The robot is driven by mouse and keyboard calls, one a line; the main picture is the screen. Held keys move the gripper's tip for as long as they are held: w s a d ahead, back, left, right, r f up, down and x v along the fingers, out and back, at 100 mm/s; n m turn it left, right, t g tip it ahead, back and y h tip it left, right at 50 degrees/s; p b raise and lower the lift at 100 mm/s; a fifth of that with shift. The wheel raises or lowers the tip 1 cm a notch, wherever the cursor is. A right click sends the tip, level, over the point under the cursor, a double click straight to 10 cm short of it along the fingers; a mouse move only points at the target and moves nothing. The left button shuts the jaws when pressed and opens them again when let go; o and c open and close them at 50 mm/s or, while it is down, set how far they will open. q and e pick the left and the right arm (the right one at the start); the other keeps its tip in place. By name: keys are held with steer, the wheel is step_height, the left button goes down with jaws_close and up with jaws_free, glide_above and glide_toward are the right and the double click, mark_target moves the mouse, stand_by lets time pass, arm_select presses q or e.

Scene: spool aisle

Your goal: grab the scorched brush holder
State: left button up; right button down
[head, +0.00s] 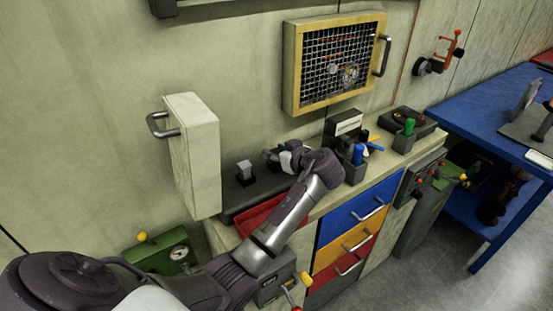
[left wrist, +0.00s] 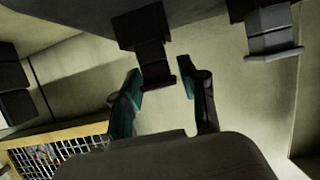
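A dark, blackened stepped block, which looks like the scorched brush holder (left wrist: 152,48), shows in the left wrist view with its end between my left fingertips. My left gripper (left wrist: 163,82) is open around that end, with a visible gap on each side. In the head view my left gripper (head: 277,156) is over the dark tray on the counter, and it mostly hides the dark block there. A similar but lighter grey block (head: 245,169) stands on the tray to the left; it also shows at the upper right of the left wrist view (left wrist: 270,35). My right gripper is not in view.
A white wall cabinet (head: 194,150) with its handle stands out left of the tray. A yellow-framed mesh cabinet (head: 293,68) hangs above the counter. Dark holders with a blue item (head: 358,153) and a green item (head: 408,127) stand right of the gripper. Coloured drawers (head: 353,213) are below.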

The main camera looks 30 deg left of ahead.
arm_select(q)
jaws_close()
